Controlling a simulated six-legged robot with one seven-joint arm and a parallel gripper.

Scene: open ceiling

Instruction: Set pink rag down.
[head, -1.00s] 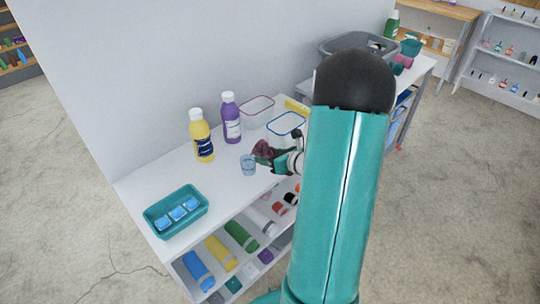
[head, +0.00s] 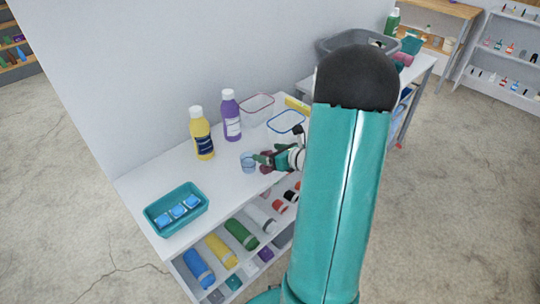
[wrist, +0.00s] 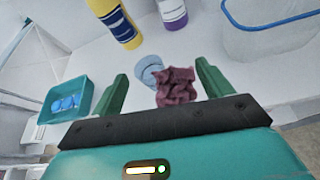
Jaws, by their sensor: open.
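The pink rag (wrist: 176,86), a crumpled dark pink cloth, lies on the white table top (head: 150,195). In the wrist view it sits between my gripper's two green fingers, apart from both. In the head view only a small part of the rag (head: 266,167) shows behind the fingers. My gripper (head: 262,160) is open at the table's front edge; its fingers (wrist: 160,88) also show in the wrist view.
A yellow bottle (head: 202,135) and a purple bottle (head: 231,118) stand behind. Clear bins with a red rim (head: 257,108) and a blue rim (head: 286,124) are nearby. Table space between tray and cup is free.

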